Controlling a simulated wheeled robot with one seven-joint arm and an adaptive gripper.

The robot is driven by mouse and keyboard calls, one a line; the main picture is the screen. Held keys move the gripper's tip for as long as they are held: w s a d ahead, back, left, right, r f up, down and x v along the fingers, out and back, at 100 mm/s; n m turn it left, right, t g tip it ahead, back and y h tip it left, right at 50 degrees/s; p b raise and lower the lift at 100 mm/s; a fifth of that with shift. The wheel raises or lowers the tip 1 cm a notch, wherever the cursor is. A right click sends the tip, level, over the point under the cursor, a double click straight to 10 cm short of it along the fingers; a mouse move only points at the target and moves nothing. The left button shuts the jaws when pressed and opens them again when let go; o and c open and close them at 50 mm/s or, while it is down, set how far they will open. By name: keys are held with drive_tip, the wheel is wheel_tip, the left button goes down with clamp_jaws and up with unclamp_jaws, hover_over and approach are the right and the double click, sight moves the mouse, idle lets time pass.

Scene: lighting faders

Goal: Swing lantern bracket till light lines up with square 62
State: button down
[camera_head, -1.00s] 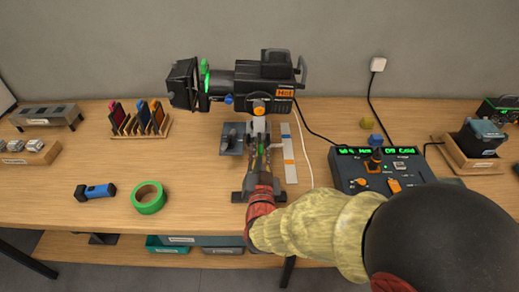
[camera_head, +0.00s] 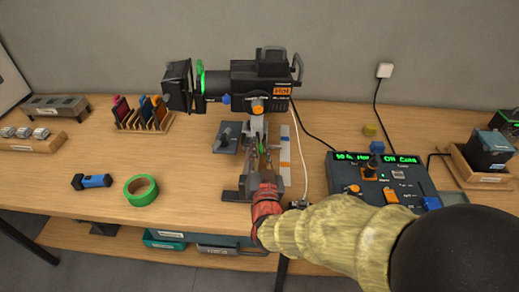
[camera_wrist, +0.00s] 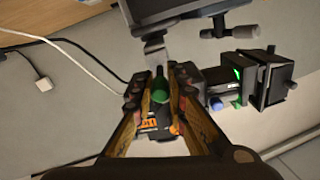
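The black lantern (camera_head: 262,78), with an orange "Hot" label and a green ring (camera_head: 200,78), stands on a grey bracket (camera_head: 258,126) at the back of the bench. Its barndoor end points left. My gripper (camera_head: 263,165) is at the lower bracket. In the wrist view, my fingers (camera_wrist: 162,78) lie either side of a green part (camera_wrist: 159,88), with the lantern (camera_wrist: 238,84) beyond at the right. Whether they press on the green part I cannot tell. A pale strip with an orange mark (camera_head: 285,153) lies right of the bracket. I see no readable square 62 and no clear light spot.
A control console (camera_head: 375,185) with lit green displays stands right of my gripper, partly behind my arm. Cables run behind it. Green tape (camera_head: 141,190), a blue torch (camera_head: 91,182) and a filter rack (camera_head: 146,114) are at the left.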

drive_tip(key=c, duration=1.7)
unclamp_jaws()
drive_tip(key=shift+c, duration=0.2)
drive_tip(key=s+d, duration=0.1)
drive_tip(key=s, duration=1.1)
drive_tip(key=s+d+r+n+g+h+p, duration=0.1)
drive_tip(key=s+d+r+g, duration=0.2)
drive_tip(key=s+d+g, duration=0.3)
drive_tip(key=s+d+r+g+p, duration=0.2)
drive_tip(key=s+d+g, duration=0.4)
drive_tip(key=s+d, duration=0.3)
drive_tip(key=d+r, duration=0.1)
drive_tip(key=d, duration=0.2)
drive_tip(key=shift+s+r+n+h, duration=0.3)
drive_tip(key=shift+s+n+h, duration=0.05)
drive_tip(key=shift+n+h, duration=0.05)
